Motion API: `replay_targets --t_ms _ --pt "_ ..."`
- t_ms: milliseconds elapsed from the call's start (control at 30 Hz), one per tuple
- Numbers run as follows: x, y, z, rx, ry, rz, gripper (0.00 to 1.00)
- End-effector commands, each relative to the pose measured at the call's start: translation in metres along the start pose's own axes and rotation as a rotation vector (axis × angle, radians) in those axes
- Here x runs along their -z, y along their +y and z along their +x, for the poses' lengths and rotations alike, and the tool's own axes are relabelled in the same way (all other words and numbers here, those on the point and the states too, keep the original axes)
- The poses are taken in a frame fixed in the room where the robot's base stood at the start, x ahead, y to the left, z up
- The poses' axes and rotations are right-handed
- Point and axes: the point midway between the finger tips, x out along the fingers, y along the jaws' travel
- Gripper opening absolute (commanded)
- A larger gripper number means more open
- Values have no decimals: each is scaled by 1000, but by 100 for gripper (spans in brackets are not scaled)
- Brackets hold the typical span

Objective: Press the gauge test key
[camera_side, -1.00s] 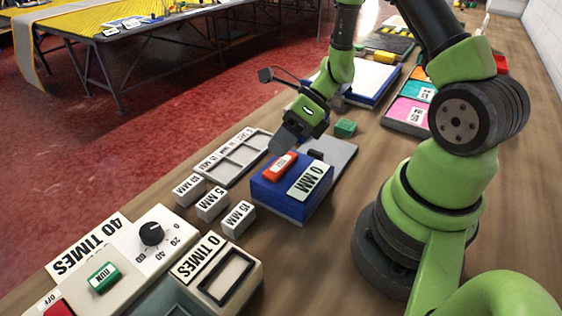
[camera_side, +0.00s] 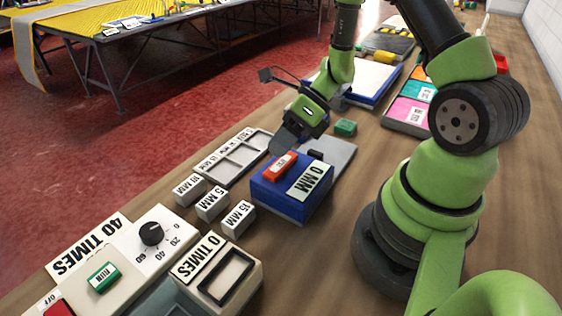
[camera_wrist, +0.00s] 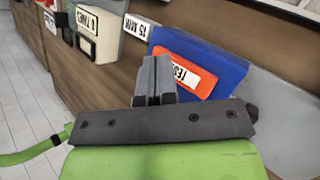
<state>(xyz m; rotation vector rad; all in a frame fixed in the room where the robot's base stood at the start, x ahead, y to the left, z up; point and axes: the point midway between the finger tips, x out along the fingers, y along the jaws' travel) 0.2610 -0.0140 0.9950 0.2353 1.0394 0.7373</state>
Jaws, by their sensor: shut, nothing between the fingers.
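The gauge is a blue box (camera_side: 287,209) with a red-orange test key (camera_side: 279,167) on top and a white label reading 0 MM (camera_side: 310,181). My gripper (camera_side: 281,150) is shut and empty, with its fingertips at the far end of the key. In the wrist view the shut fingers (camera_wrist: 154,72) lie over the left part of the red key (camera_wrist: 190,72), whose label is partly readable, on the blue box (camera_wrist: 228,62). I cannot tell whether the fingertips touch the key or hover just above it.
Three labelled blocks, 10 MM (camera_side: 189,189), 5 MM (camera_side: 212,204) and 15 MM (camera_side: 238,216), stand left of the gauge. Behind them is a grey slotted tray (camera_side: 233,160). A small green block (camera_side: 345,127) lies behind the gauge. A control panel (camera_side: 130,255) with a dial is at front left.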

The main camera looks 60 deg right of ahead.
Motion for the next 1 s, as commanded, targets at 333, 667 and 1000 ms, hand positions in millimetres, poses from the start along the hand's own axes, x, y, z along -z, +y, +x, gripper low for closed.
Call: replay_targets --t_ms 333,667,1000 --pt "2 -1 2 -1 1 0 0" --pt "4 -4 6 0 0 0 0" --pt "5 -5 7 0 0 0 0"
